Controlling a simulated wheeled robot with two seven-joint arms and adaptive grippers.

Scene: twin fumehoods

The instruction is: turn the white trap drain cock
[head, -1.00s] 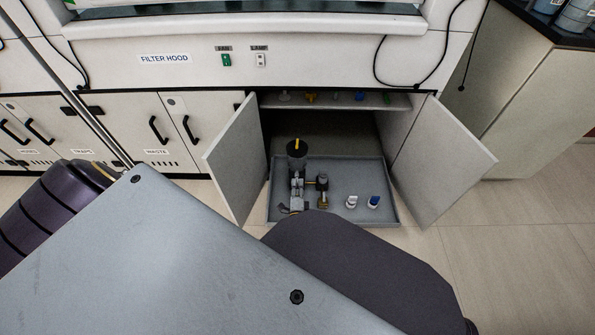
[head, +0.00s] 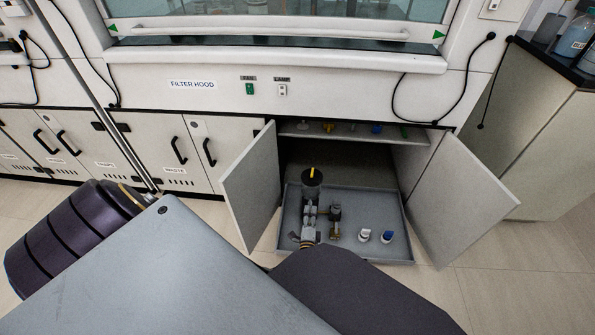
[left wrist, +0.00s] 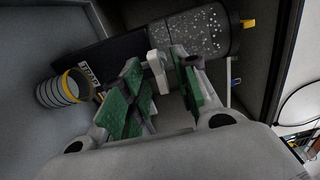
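The trap is a dark, upright cylinder with a yellow mark on top (head: 312,178), standing in the grey tray of the open cabinet. In the left wrist view its clear, speckled body (left wrist: 200,35) lies sideways across the top. A small white handle (left wrist: 156,62), apparently the drain cock, shows between the green-padded fingers of my left gripper (left wrist: 160,84). The fingers are apart, one on each side of it, with no clear contact visible. My right gripper is not in view.
The tray (head: 400,252) also holds a brass-coloured fitting (head: 335,214) and small white (head: 364,235) and blue-topped (head: 387,237) items. Open doors flank it, left (head: 250,190) and right (head: 462,200). A shelf (head: 350,134) above holds small coloured pieces. A ribbed, yellow-banded cylinder (left wrist: 62,90) stands near my fingers.

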